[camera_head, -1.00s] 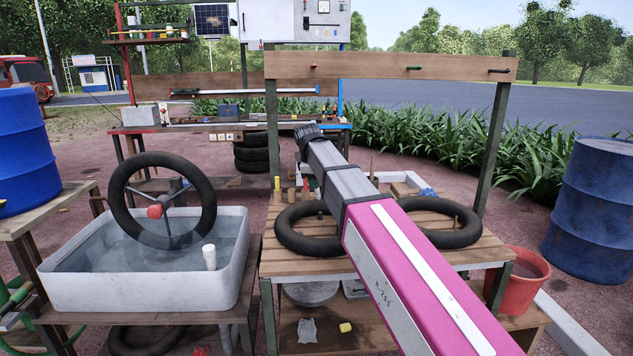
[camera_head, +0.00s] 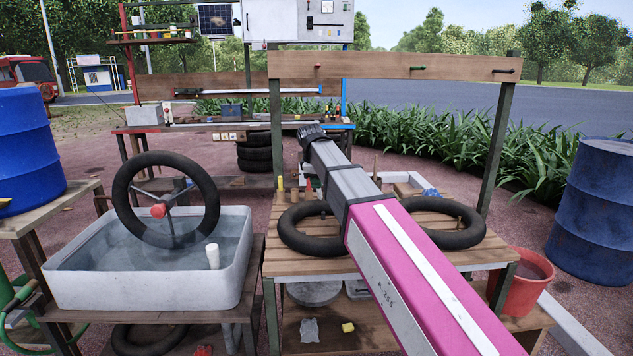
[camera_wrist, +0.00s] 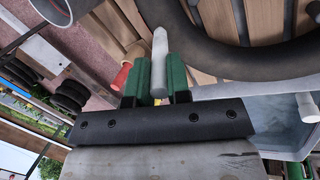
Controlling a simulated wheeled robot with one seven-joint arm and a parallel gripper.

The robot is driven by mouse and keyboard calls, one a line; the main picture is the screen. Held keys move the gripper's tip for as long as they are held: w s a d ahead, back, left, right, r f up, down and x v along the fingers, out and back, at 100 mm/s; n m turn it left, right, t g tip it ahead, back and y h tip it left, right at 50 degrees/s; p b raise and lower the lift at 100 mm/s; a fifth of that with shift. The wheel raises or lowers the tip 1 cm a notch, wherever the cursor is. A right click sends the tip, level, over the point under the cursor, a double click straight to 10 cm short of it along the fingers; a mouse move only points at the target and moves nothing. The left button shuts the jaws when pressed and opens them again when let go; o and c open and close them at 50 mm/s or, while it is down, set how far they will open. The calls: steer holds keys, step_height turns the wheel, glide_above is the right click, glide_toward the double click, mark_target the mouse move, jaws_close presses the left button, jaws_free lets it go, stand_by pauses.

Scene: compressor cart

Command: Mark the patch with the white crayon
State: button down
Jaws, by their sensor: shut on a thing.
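In the wrist view my gripper (camera_wrist: 160,82) has green fingers shut on a white crayon (camera_wrist: 160,48). The crayon sticks out past the fingertips, over or near the slatted wooden bench top (camera_wrist: 218,30), beside a black inner tube (camera_wrist: 265,62). I cannot tell whether it touches anything. In the head view the gripper and crayon are hidden behind my pink and grey arm. Two black tubes, left (camera_head: 300,240) and right (camera_head: 465,236), lie on the bench. I cannot make out the patch in either view.
A white water basin (camera_head: 150,290) holds an upright black tube (camera_head: 125,205) on a red-hubbed stand and a white cylinder (camera_head: 213,257). A post frame with a crossbeam (camera_head: 380,66) rises behind the bench. A red bucket (camera_head: 527,285) and blue drums (camera_head: 597,200) stand around.

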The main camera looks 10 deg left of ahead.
steer(key=shift+w+d, duration=0.1)
steer(key=shift+d, duration=0.45)
steer(key=shift+d+f, duration=0.1)
steer(key=shift+d, duration=0.1)
steer(key=shift+a, duration=1.05)
stand_by(0.7)
steer(key=shift+r, duration=3.55)
